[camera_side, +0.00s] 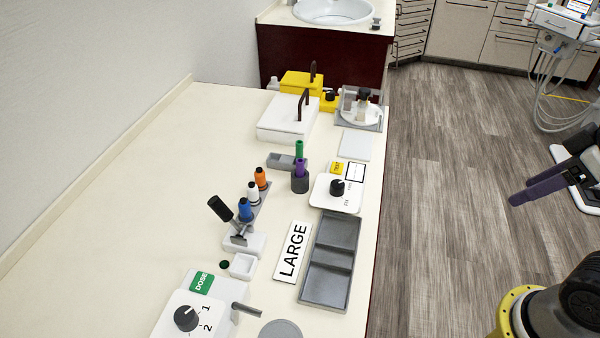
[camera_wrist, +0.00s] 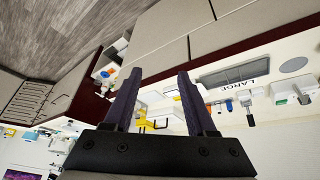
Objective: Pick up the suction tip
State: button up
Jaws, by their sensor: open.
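No object is clearly identifiable as the suction tip. In the side view, a dark grey cup (camera_side: 300,184) on the counter holds a purple piece (camera_side: 300,168) and a green piece (camera_side: 299,149). A grey rack left of it holds blue (camera_side: 245,209), white (camera_side: 253,192) and orange (camera_side: 261,177) upright pieces. My gripper (camera_side: 513,199) is at the right of the side view, over the floor, well off the counter. In the wrist view, the gripper (camera_wrist: 159,72) has its two purple fingers apart, with nothing held between them. The counter objects lie beyond the fingers there, small and tilted.
A dark grey divided tray (camera_side: 330,285) lies near the counter's right edge, beside a LARGE sign (camera_side: 292,252). White dial boxes (camera_side: 186,318) (camera_side: 335,193), a white box (camera_side: 287,118) and a yellow box (camera_side: 301,83) stand around. The counter's left side is clear.

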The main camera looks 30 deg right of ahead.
jog(key=w+r+n, duration=0.2)
jog(key=w+r, duration=0.2)
jog(key=r, duration=0.5)
jog(key=w+a+r+n+g, duration=0.1)
jog(key=w+a+r+n, duration=0.3)
jog(key=w+r, duration=0.5)
jog(key=n+g, duration=0.4)
jog(key=n, duration=0.1)
send_over(300, 160)
notch_tip(300, 160, down, 24)
jog(key=shift+w+f, duration=0.15)
jog(key=shift+f, duration=0.05)
jog(key=shift+s+f, duration=0.2)
jog(key=shift+f, duration=2.4)
grip_shut()
